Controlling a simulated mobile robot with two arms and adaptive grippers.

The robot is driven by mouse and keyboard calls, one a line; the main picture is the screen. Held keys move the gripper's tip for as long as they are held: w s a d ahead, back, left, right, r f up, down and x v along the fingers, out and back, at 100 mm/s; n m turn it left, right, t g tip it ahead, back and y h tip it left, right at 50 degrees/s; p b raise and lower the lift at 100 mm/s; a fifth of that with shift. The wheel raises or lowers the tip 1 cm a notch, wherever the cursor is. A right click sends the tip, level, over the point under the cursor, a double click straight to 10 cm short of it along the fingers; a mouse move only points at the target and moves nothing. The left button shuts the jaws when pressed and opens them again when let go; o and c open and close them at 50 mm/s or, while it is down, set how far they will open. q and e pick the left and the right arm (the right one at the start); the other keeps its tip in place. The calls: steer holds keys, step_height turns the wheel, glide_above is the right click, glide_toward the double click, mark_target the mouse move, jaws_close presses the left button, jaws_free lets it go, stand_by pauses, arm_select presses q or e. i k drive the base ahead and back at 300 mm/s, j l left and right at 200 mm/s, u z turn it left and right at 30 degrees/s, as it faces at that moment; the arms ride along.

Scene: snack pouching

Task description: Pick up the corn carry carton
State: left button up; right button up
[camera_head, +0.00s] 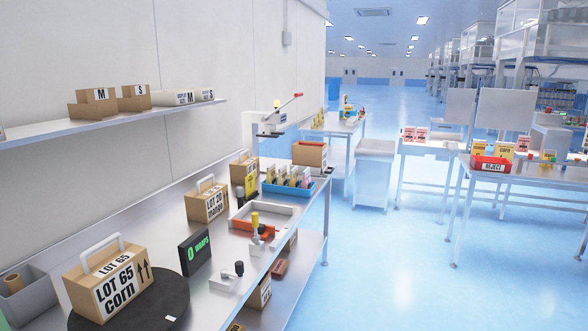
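The corn carry carton (110,281) is a brown cardboard box with a white label reading "LOT 65 corn" and up arrows on its side. It has a pale carry handle (101,250) on top. It stands upright on a black round turntable (172,297) at the near left end of the steel bench. Neither of my grippers shows in the head view, and nothing is seen touching the carton.
A grey bin (33,301) stands left of the carton. A black "0 WRAPS" display (195,252) and another handled carton (207,202) stand beyond it. A wall shelf (120,122) with small boxes hangs above. Open blue floor (400,265) lies to the right.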

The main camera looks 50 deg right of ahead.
mark_target(245, 164)
steer(key=z, duration=1.4)
steer(key=i+l+z, duration=0.7)
steer(key=i, duration=0.3)
steer(key=i+l+z, duration=0.35)
steer(key=i, duration=0.2)
steer(key=i+z, duration=0.35)
steer(key=i, duration=0.2)
